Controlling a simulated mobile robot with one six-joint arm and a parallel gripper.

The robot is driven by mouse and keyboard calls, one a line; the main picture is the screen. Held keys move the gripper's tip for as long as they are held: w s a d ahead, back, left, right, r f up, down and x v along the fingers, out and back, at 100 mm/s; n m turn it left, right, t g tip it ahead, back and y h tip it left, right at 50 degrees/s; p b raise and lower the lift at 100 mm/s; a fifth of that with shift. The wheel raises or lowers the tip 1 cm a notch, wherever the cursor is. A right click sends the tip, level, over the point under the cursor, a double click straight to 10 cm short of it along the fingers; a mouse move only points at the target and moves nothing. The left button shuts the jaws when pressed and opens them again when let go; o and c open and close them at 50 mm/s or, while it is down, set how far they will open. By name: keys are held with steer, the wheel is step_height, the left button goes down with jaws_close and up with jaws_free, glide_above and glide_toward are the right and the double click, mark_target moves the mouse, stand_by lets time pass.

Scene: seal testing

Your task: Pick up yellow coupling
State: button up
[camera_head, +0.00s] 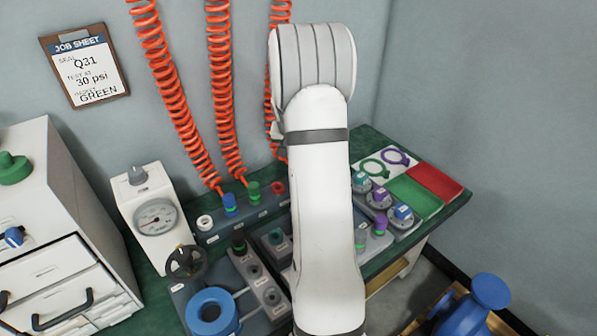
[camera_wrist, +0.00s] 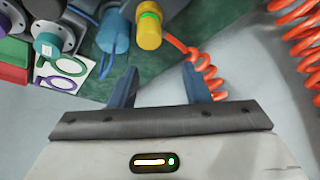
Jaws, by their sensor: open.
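The yellow coupling (camera_wrist: 148,32) shows in the wrist view, with a green band near its upper end. An orange coiled hose (camera_wrist: 207,75) appears to run from near its lower end. My gripper (camera_wrist: 160,80) is open and empty, its two blue-grey fingers pointing towards the panel. The coupling lies beyond the fingertips, between their lines, and neither finger visibly touches it. In the head view my arm hides my gripper, and I cannot make out the yellow coupling there.
A blue fitting (camera_wrist: 113,32) stands beside the yellow coupling. More orange hose hangs at the wrist view's right edge. In the head view, blue (camera_head: 230,204) and green (camera_head: 254,190) couplings stand on the rear block, and a gauge box (camera_head: 155,218) stands left.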

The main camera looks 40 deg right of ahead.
steer(key=x, duration=0.3)
steer(key=s+x, duration=0.1)
steer(key=x, duration=0.2)
steer(key=s+x, duration=0.1)
steer(key=x, duration=0.2)
steer(key=shift+w+d+f, duration=0.1)
steer(key=shift+d+f, duration=0.05)
steer(key=shift+f, duration=0.3)
steer(key=shift+c, duration=0.2)
steer(key=c, duration=0.7)
